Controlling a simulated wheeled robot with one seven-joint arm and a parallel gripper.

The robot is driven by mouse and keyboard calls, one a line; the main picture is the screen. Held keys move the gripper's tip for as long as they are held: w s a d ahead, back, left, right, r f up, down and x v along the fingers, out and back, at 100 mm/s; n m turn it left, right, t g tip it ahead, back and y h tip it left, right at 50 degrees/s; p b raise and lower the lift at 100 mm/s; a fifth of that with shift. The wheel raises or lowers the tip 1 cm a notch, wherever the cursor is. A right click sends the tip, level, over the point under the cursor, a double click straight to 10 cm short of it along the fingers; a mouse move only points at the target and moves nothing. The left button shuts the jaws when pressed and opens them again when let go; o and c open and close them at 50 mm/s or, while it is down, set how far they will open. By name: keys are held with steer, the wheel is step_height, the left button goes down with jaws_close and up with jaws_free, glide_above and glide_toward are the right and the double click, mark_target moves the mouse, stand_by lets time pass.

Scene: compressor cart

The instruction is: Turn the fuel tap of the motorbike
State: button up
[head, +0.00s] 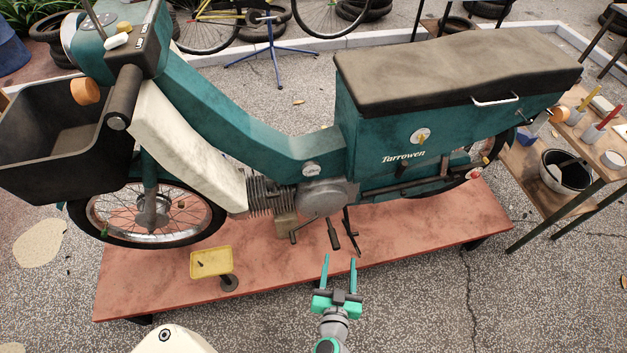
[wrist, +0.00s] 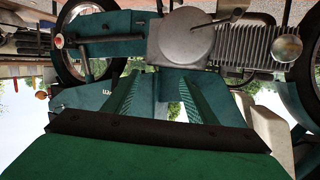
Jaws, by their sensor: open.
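The teal motorbike (head: 270,140) stands upright on a low red platform. In the wrist view, which is upside down, the open fingers (wrist: 158,95) point toward the bike's engine and side panel (wrist: 85,95). The tap cannot be made out there.
The red platform (head: 420,228) carries a yellow tray (head: 210,262) near its front edge. The kickstand and pedal (head: 333,234) stick out ahead of my gripper. A wooden bench (head: 540,170) with a black bucket (head: 566,170) stands at right. Paving in front is clear.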

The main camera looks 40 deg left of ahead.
steer(key=w+a+r+n+y, duration=0.2)
steer(key=w+a+y, duration=0.1)
steer(key=w+a, duration=0.3)
steer(key=n+g+y, duration=0.1)
steer(key=n+y, duration=0.2)
glide_toward(312, 175)
steer(key=x, duration=0.8)
steer(key=shift+w+d, duration=0.2)
steer(key=shift+s, duration=0.1)
steer(key=shift+s, duration=0.1)
steer(key=c, duration=1.1)
